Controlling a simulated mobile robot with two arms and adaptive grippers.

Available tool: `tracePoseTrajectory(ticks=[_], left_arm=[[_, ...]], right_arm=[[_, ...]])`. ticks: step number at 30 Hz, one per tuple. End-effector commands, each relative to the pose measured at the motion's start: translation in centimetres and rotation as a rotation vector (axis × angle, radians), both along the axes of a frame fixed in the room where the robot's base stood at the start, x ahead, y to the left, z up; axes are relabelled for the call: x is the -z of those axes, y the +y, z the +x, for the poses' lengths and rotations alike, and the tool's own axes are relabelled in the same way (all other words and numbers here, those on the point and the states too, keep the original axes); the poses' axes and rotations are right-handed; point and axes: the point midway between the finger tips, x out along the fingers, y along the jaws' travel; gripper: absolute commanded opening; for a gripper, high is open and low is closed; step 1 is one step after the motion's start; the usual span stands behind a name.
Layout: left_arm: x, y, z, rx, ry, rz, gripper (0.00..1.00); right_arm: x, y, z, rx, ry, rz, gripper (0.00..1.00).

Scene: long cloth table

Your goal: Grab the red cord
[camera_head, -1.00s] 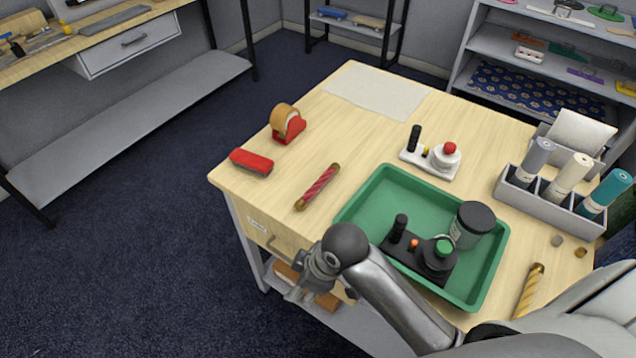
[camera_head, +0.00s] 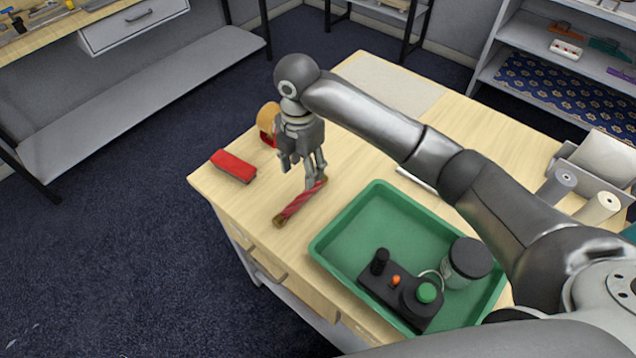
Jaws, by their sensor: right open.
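The red cord (camera_head: 297,205) is a short twisted red bundle with brownish ends. It lies slantwise on the wooden table (camera_head: 236,200), left of the green tray. My right gripper (camera_head: 304,176) points down with its fingers open, at the far upper end of the cord. One finger overlaps that end in the picture; I cannot tell whether it touches. The gripper appears empty. My left gripper is not in view.
The green tray (camera_head: 322,246) holds a black device (camera_head: 400,295) and a dark-lidded jar (camera_head: 465,262). A red block-like item (camera_head: 233,167) and a tape dispenser (camera_head: 267,124) stand left of my gripper. Grey and cream rolls (camera_head: 597,208) stand at right.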

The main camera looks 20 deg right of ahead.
Motion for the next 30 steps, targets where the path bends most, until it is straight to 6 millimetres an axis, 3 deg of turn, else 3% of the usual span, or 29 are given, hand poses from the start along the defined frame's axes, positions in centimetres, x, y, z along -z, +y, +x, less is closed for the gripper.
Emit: tracePoseTrajectory(ticks=[5,9,14,24,30], left_arm=[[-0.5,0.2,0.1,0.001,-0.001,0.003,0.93],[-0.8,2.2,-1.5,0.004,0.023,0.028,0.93],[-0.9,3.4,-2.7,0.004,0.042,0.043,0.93],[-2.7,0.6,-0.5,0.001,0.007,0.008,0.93],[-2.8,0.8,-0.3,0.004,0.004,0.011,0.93]], right_arm=[[1.7,0.0,0.0,-0.009,0.005,-0.005,0.5],[3.9,0.0,0.0,-0.007,0.004,-0.003,0.5],[5.3,0.1,0.0,-0.007,0.001,-0.003,0.5],[9.5,0.5,0.0,-0.006,0.003,-0.003,0.5],[10.6,0.5,0.0,-0.007,-0.001,-0.003,0.5]])
